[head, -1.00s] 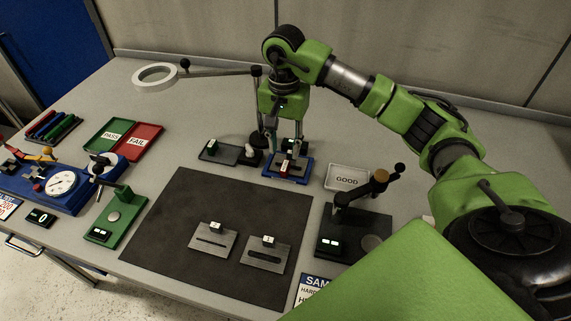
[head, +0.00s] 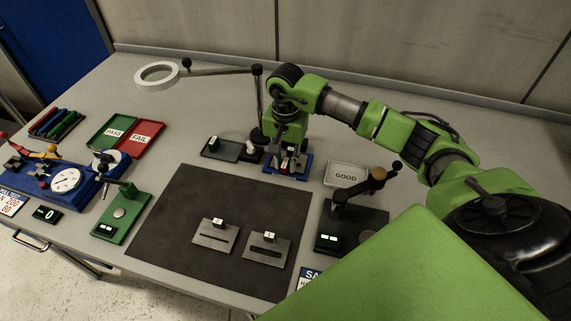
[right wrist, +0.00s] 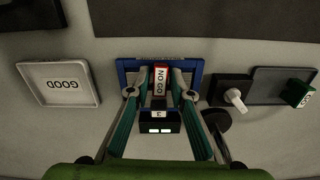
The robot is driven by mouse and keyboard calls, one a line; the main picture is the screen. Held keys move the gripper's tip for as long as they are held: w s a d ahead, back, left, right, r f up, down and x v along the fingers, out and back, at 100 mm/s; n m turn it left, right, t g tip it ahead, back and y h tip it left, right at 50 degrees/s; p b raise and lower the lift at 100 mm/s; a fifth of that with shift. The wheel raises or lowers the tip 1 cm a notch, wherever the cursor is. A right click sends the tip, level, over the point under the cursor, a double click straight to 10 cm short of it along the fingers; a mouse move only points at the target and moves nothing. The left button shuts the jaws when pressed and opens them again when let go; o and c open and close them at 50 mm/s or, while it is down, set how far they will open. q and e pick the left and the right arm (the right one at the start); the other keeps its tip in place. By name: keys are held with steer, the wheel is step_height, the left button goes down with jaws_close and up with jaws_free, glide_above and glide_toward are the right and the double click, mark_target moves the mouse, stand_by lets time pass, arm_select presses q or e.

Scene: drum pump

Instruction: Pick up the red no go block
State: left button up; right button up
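The red no go block (right wrist: 161,78) has a white "NO GO" label and sits in a blue holder (right wrist: 122,72) in the right wrist view. In the head view the blue holder (head: 303,166) is at the back centre of the bench, with the block (head: 285,166) partly hidden. My right gripper (head: 287,160) is lowered over the holder. In the right wrist view its fingers (right wrist: 160,88) are apart, one on each side of the block, with small gaps showing. Whether they touch the holder is unclear. My left gripper is not in view.
A dark box (right wrist: 160,123) with two lit windows shows between the fingers. A "GOOD" tray (head: 346,176) and a black lever fixture (head: 350,225) stand to the right. A dark tray (head: 222,153) is to the left. A dark mat (head: 185,215) with two slotted plates lies in front.

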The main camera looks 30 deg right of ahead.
jaws_close()
